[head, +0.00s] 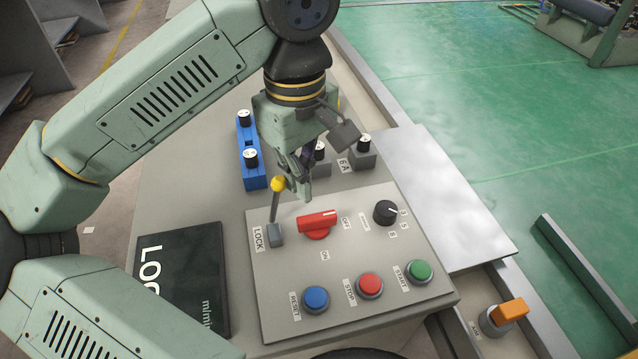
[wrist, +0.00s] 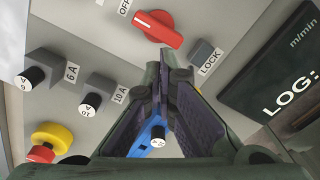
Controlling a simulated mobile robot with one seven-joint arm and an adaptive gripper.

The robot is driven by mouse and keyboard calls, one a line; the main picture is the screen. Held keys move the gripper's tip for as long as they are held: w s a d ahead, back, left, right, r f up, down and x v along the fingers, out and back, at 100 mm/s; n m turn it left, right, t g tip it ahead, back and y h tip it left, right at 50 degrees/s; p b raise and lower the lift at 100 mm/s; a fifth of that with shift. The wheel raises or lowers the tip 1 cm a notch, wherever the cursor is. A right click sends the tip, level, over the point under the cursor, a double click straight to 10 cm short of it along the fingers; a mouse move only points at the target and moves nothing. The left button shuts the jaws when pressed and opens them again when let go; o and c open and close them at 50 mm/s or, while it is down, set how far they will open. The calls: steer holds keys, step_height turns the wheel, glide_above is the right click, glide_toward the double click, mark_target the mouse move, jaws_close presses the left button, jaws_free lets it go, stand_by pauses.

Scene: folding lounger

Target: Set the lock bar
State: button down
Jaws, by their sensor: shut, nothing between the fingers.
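The lock bar is a thin lever (head: 274,205) with a yellow ball on top. It stands up from a grey base labelled LOCK on the sloping control panel. My gripper (head: 300,180) is shut and empty. It hangs just right of the yellow ball in the head view; whether they touch I cannot tell. In the wrist view my fingertips (wrist: 164,74) point toward the panel.
A red rotary switch (head: 318,222) sits close right of the lever. A black dial (head: 385,212) and blue, red and green buttons share the panel. Blue blocks (head: 252,150) stand behind; a dark LOG board (head: 180,280) lies left. A yellow-red knob (wrist: 50,142) shows in the wrist view.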

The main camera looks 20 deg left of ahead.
steer(key=shift+s+a, duration=0.1)
steer(key=shift+a, duration=0.05)
stand_by(0.3)
steer(key=shift+s+a+r, duration=0.25)
steer(key=shift+s+a, duration=0.45)
steer(key=shift+a, duration=0.3)
steer(key=shift+r+p, duration=0.1)
steer(key=shift+p, duration=0.2)
step_height(320, 180, up, 8)
steer(key=d+p, duration=0.1)
steer(key=p, duration=0.4)
steer(key=shift+w+p, duration=0.35)
